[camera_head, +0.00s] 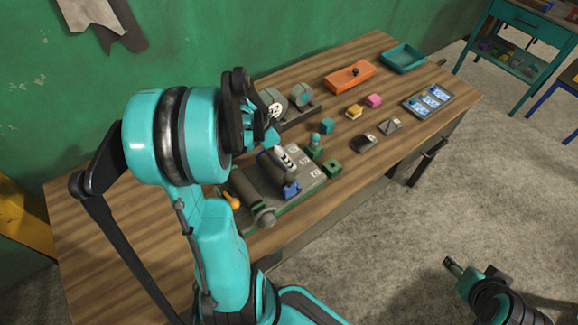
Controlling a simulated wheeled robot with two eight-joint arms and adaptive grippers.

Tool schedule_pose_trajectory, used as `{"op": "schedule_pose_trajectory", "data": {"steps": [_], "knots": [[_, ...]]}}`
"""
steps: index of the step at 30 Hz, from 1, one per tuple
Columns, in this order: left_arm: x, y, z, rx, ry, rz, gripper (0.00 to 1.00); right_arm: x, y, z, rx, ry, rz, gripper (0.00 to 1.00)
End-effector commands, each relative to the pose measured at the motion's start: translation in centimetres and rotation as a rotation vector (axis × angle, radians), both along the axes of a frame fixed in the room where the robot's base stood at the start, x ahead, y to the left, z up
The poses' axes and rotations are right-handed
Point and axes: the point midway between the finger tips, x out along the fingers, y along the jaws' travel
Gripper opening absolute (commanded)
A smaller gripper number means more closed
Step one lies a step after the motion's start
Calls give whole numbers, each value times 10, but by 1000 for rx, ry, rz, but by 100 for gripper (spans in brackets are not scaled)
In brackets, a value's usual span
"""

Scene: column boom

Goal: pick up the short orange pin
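A small orange piece (231,200), which looks like the short orange pin, shows at the left end of the grey board (262,180), close beside my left arm. The arm partly hides that end of the board. My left gripper (266,138) is above the far left side of the board, apart from the orange piece and farther back. My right gripper (452,266) is low at the right, over the floor and away from the table.
The board carries a dark cylinder (248,194), a blue piece (291,190) and a green pin-like piece (315,146). Grey rollers (301,95) stand behind. An orange box (350,76), teal tray (403,58) and small blocks lie to the right. The wooden table's (120,215) left part is clear.

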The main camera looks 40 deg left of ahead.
Motion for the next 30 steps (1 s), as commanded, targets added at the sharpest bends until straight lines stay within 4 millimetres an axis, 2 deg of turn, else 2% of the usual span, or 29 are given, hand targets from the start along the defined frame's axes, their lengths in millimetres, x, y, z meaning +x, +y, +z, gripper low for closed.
{"op": "schedule_pose_trajectory", "data": {"steps": [2, 8, 10, 14, 15, 25, 30], "knots": [[2, -3, -9, 0, 0, -1, 52, 0, 0, -4, 0, 0, 0, 58], [3, -4, -9, 1, 0, 0, 52, 0, 0, -3, 0, 0, 0, 58], [3, -4, -9, 1, 0, 0, 39, 0, 0, -3, 0, 0, 0, 58], [3, -4, -9, 1, 0, 0, 5, 0, 0, -3, 0, 0, 0, 58], [3, -4, -9, 1, 0, 0, 0, 0, 0, -3, 0, 0, 0, 58], [3, -4, -8, 1, 0, 0, 0, 0, 0, -3, 0, 0, 0, 58], [3, -4, 1, 1, 0, 0, 0, 0, 0, 1, 0, 0, 0, 58]]}}
